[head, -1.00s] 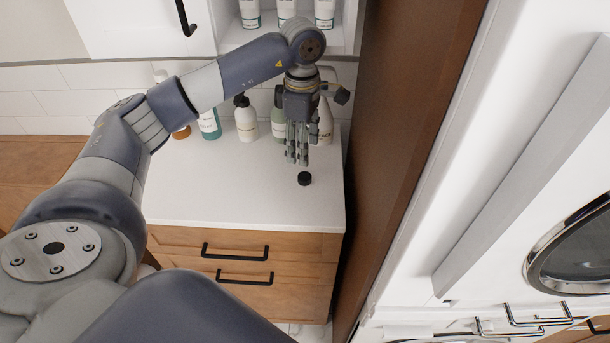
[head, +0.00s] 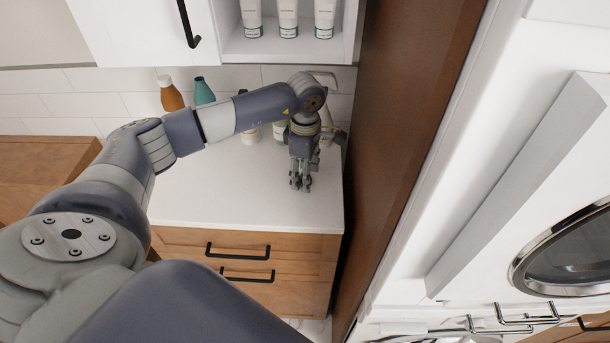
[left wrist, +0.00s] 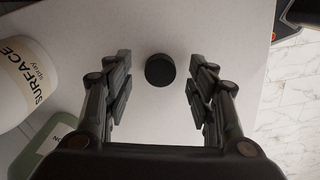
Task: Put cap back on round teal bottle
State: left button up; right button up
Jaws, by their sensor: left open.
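The black round cap (left wrist: 160,70) lies on the white counter in the left wrist view, between the two fingers and touching neither. In the head view the cap is hidden behind my left gripper (head: 301,187), which points down close over the counter near its front right corner. In the left wrist view the left gripper (left wrist: 160,95) is open and empty. The teal bottle (head: 204,92) stands upright at the back of the counter, with no dark cap visible on its narrow top. My arm hides its lower part. My right gripper is not in view.
An amber bottle (head: 171,93) stands left of the teal one. A white bottle marked SURFACE (left wrist: 22,75) and a green bottle (left wrist: 45,148) are close to the left fingers. A tall brown panel (head: 405,150) bounds the counter's right side. The counter's front middle (head: 220,195) is clear.

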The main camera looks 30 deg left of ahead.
pick_arm(q)
jog(key=shift+f, duration=0.5)
jog(key=c, duration=0.8)
